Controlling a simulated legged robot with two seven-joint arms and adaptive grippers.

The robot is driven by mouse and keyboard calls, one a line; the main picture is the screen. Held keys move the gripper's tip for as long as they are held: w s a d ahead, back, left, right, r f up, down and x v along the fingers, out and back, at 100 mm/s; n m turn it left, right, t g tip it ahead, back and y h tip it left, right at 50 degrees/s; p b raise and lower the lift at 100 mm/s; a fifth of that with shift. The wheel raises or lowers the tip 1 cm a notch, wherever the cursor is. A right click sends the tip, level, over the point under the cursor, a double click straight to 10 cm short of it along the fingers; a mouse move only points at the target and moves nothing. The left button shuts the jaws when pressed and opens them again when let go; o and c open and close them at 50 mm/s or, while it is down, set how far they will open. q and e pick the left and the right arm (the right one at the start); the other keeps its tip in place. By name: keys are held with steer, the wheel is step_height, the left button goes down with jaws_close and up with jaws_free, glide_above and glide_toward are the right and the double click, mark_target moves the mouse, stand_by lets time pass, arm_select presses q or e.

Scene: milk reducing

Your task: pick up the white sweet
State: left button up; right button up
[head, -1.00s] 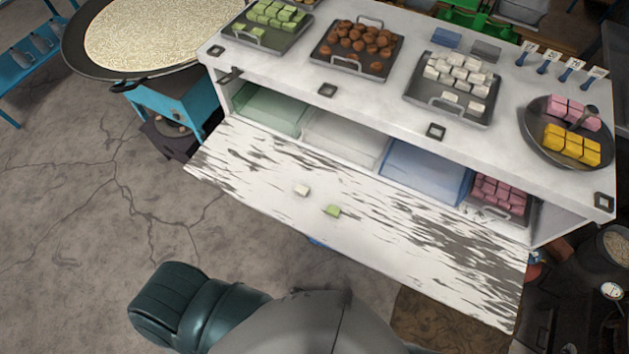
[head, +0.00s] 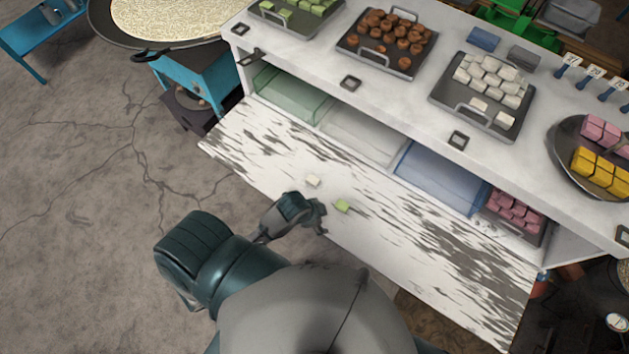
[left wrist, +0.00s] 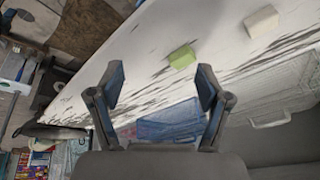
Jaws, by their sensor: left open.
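A single white sweet (head: 313,180) lies on the lower worn white shelf (head: 400,236), up and left of a green sweet (head: 342,206). In the left wrist view the white sweet (left wrist: 262,21) is at the upper right and the green sweet (left wrist: 182,57) is nearer the middle. More white sweets (head: 490,80) sit on a grey tray on the upper counter. My left gripper (head: 318,213) is over the near edge of the shelf, close to both loose sweets and touching neither. In the left wrist view its two fingers (left wrist: 160,88) are apart and empty. My right gripper is not visible.
The upper counter (head: 400,100) overhangs the shelf, with clear bins, a blue bin (head: 435,180) and a tray of pink sweets (head: 515,212) beneath it. A tray of brown sweets (head: 388,42) and a plate of yellow sweets (head: 600,165) stand above. The shelf's right part is bare.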

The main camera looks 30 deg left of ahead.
arm_select(q)
steer(key=w+r+m+g, duration=0.25)
steer(key=w+m, duration=0.55)
steer(key=m, duration=0.8)
steer(key=w+a+r+m+y, duration=0.1)
steer(key=w+a+r+m, duration=0.25)
steer(key=a+m, duration=0.2)
steer(key=m+g+y, duration=0.1)
steer(key=m, duration=0.5)
glide_above(314, 178)
step_height(314, 178, down, 9)
steer(key=shift+d+f, duration=0.1)
steer(key=shift+f+p, duration=0.3)
steer(key=shift+f, duration=2.5)
steer(key=c, duration=1.1)
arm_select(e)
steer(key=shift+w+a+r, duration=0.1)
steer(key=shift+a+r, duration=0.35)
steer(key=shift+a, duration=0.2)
